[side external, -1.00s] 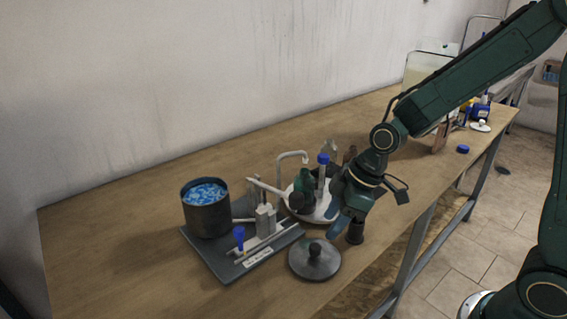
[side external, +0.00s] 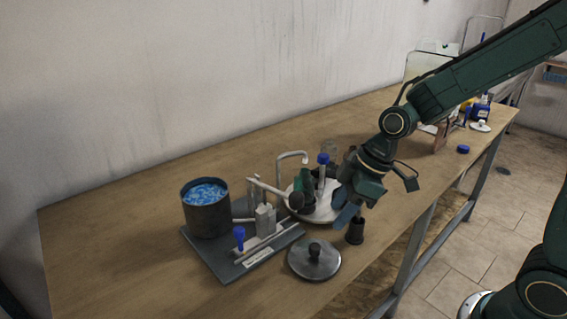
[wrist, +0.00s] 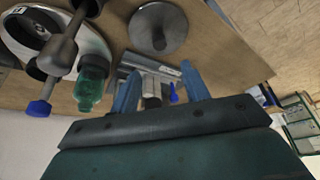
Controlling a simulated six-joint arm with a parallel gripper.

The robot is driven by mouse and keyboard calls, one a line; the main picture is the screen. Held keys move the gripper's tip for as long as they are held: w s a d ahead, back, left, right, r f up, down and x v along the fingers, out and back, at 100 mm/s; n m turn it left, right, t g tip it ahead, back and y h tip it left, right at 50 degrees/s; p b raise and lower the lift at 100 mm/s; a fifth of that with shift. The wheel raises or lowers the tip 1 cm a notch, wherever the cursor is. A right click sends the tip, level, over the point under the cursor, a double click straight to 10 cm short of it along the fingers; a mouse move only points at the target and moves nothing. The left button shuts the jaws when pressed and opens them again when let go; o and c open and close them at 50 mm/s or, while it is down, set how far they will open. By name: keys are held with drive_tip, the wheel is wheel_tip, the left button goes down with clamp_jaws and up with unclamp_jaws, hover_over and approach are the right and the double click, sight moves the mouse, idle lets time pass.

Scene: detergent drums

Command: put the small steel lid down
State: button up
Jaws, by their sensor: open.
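A round grey steel lid (side external: 300,262) with a dark knob lies flat on the table near the front edge. It also shows at the top of the wrist view (wrist: 172,38). My gripper (side external: 343,218) is above and to the right of the lid in the side view, clear of its knob. In the wrist view its two blue fingers (wrist: 160,82) are spread apart with nothing held between them. A dark drum (side external: 207,220) filled with blue and white granules stands on a grey board (side external: 222,264) to the left, without a lid on it.
The board also carries grey blocks, a rod and a blue-topped piece (side external: 239,236). A round white tray (side external: 322,214) holds bottles and tools behind my gripper. A small black cup (side external: 355,233) stands right of the lid. The table's left end is clear.

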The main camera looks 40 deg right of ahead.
drive_tip(key=s+d+r+m+t+h, duration=0.1)
drive_tip(key=s+d+r+m, duration=0.1)
drive_tip(key=s+r+m, duration=0.2)
drive_tip(key=s+d+r+m+t+h, duration=0.1)
drive_tip(key=s+r+m, duration=0.4)
drive_tip(key=s, duration=0.8)
wheel_tip(320, 180, up, 4)
drive_tip(key=d+h, duration=0.1)
drive_tip(key=d, duration=0.1)
drive_tip(key=shift+d+f, duration=0.25)
drive_tip(key=shift+d, duration=0.1)
